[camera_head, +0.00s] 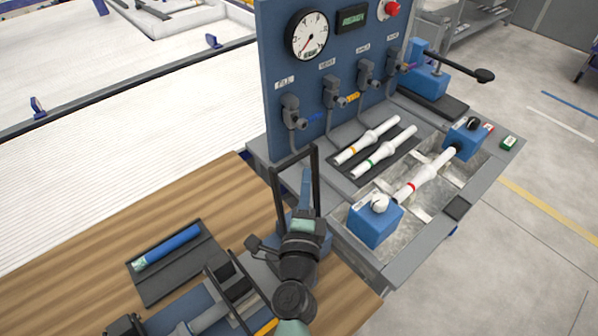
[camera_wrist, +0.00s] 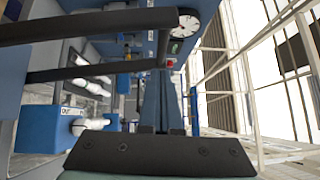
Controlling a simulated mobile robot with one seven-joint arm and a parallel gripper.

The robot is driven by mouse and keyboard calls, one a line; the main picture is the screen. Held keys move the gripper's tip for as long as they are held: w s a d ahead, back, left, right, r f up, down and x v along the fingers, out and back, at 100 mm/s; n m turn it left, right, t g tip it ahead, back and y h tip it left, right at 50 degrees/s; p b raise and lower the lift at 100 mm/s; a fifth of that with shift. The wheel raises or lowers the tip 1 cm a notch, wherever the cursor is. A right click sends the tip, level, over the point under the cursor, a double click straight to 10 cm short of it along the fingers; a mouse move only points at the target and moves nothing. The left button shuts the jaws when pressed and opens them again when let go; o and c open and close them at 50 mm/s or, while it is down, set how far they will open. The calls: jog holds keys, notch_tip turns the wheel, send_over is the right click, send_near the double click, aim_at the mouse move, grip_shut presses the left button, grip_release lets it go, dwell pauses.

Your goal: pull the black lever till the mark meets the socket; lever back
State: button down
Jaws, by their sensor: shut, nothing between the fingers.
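The black lever (camera_head: 294,156), a U-shaped frame with a crossbar on top, stands upright near the wood table's right edge. Its bars also cross the left of the wrist view (camera_wrist: 95,75). My gripper (camera_head: 306,178) has blue fingers, shut and empty, pointing up close to the lever's crossbar. In the wrist view the shut fingers (camera_wrist: 163,85) end just below the crossbar; I cannot tell whether they touch it. A grey pipe (camera_head: 209,317) lies in the fixture at the bottom edge, partly cut off. My arm hides part of the fixture, and I cannot make out the mark or socket.
A blue pipe piece (camera_head: 175,243) lies on a dark mat on the wood table. Right of the lever is a grey bench (camera_head: 405,272) with blue clamps holding a white pipe (camera_head: 425,173). A blue panel (camera_head: 285,80) with gauge and valves stands behind. The wood's left part is clear.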

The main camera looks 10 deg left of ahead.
aim_at(291, 165)
jog(key=shift+w+a+r, duration=0.1)
jog(key=shift+w+a, duration=0.55)
jog(key=shift+a, duration=0.25)
jog(key=shift+w+a+r, duration=0.1)
jog(key=shift+w+a, duration=0.45)
jog(key=shift+a, duration=0.35)
